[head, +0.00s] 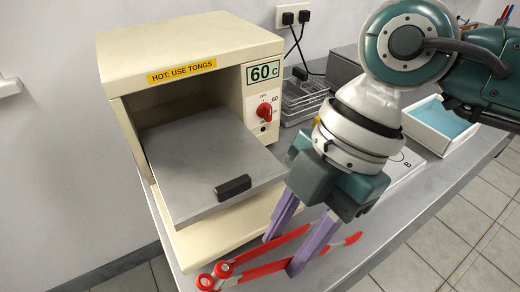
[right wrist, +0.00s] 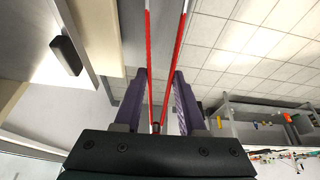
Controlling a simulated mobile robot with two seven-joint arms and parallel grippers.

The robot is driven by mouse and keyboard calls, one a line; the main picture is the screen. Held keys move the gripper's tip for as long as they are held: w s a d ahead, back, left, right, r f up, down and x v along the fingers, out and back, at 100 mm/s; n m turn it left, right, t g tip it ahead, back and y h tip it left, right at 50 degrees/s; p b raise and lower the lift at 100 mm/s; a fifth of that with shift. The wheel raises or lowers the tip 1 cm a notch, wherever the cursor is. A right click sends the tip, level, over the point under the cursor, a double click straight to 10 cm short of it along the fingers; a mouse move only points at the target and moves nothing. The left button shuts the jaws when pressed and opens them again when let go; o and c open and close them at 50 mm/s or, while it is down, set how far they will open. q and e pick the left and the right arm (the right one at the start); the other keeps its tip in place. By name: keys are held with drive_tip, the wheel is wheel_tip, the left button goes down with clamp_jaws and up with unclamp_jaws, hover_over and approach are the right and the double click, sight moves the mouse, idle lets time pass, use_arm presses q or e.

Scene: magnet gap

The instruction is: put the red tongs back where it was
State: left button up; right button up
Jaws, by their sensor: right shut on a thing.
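The red tongs (head: 275,268) have two long red arms and round red ends at the lower left in the head view. My right gripper (head: 281,256) has its purple fingers shut on the tongs, one finger on each side. In the right wrist view the two red arms of the tongs (right wrist: 149,50) run up out of the picture between my fingers (right wrist: 156,85). The tongs are in front of the oven, near the bench's front edge. I cannot tell their height above the bench. My left gripper is not in view.
A cream oven (head: 190,42) marked "HOT: USE TONGS" and "60 C" stands on the grey bench (head: 385,213). Its grey door (head: 215,150) with a black handle (head: 233,187) is lowered open. A wire rack (head: 303,98) and a white tray with blue lining (head: 416,134) stand to the right.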

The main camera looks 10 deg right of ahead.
drive_tip(key=shift+f, duration=1.75)
drive_tip(key=shift+f+b, duration=0.1)
drive_tip(key=shift+b, duration=0.2)
drive_tip(key=shift+f, duration=0.5)
drive_tip(key=o, duration=0.6)
